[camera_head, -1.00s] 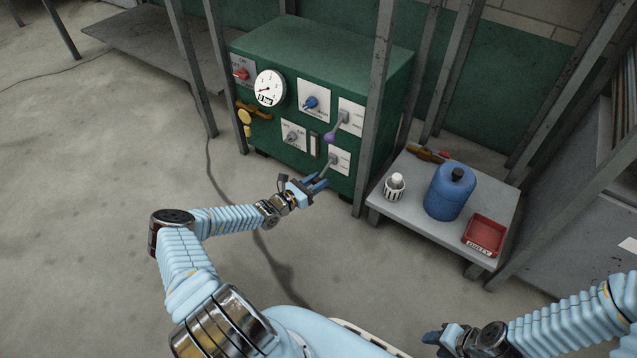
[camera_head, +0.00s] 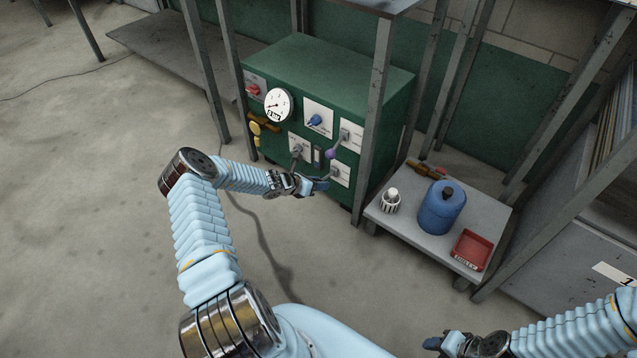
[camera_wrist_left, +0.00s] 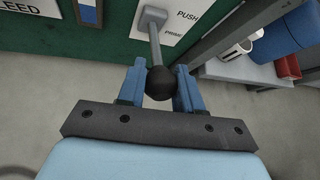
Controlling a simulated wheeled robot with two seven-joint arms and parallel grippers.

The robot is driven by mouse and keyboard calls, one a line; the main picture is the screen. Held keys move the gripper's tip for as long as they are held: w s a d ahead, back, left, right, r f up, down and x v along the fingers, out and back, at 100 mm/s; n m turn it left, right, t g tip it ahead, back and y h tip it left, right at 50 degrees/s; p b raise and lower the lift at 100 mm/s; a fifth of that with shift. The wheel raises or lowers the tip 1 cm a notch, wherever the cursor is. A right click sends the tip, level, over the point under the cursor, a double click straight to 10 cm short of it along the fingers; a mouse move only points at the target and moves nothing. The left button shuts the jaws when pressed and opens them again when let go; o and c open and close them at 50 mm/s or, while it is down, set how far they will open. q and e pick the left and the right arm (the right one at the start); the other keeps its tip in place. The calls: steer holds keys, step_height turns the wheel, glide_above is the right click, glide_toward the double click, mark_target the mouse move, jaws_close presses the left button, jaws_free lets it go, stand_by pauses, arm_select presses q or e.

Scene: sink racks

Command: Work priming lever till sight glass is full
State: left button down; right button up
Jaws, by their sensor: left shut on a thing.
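The green machine (camera_head: 330,75) carries the priming lever (camera_head: 333,174) on its lower right front. In the left wrist view the lever (camera_wrist_left: 155,45) is a grey rod with a black ball knob, beside a plate reading PUSH and PRIME. My left gripper (camera_head: 320,185) is shut on the knob, with one blue finger on each side in the wrist view (camera_wrist_left: 160,88). The sight glass (camera_head: 317,157) is a narrow upright window left of the lever; its visible part looks blue in the wrist view (camera_wrist_left: 88,14). My right gripper (camera_head: 440,343) is low at the right, its fingers unclear.
A grey rack post (camera_head: 378,110) stands close right. A low shelf holds a blue can (camera_head: 441,210) and red tray (camera_head: 471,250).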

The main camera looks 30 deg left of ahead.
arm_select(q)
steer(key=shift+r, duration=0.2)
steer(key=shift+w, duration=0.1)
steer(key=c, duration=0.8)
jaws_free()
steer(key=p+v, duration=0.1)
steer(key=v, duration=1.2)
steer(key=shift+s+a+r, duration=0.1)
steer(key=shift+s+r, duration=0.15)
steer(key=shift+r, duration=0.1)
